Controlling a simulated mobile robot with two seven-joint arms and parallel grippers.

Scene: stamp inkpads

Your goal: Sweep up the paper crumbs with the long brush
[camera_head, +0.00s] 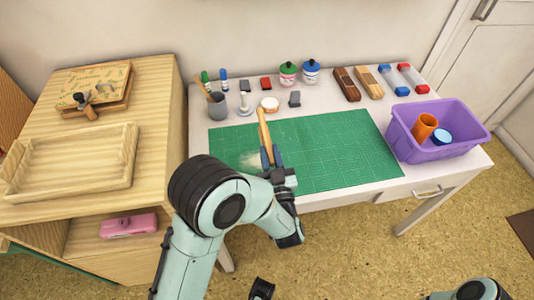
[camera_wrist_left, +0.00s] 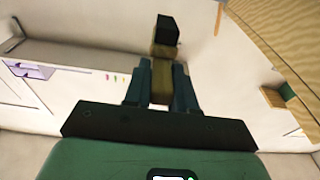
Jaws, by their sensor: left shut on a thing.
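My left gripper (camera_head: 272,157) is over the left part of the green cutting mat (camera_head: 340,150), shut on the long brush (camera_head: 263,125). The brush's light wooden handle points away toward the back of the table. In the left wrist view the handle (camera_wrist_left: 161,80) is between the two fingers (camera_wrist_left: 160,88), with a black block (camera_wrist_left: 166,30) at its far end. A pale, blurred patch (camera_head: 250,160) shows on the mat left of the gripper; I cannot tell whether it is paper crumbs or bristles.
A grey pen cup (camera_head: 217,105), jars and blocks line the back. A wooden tray (camera_head: 70,160) is on the left cabinet. The mat's right half is clear.

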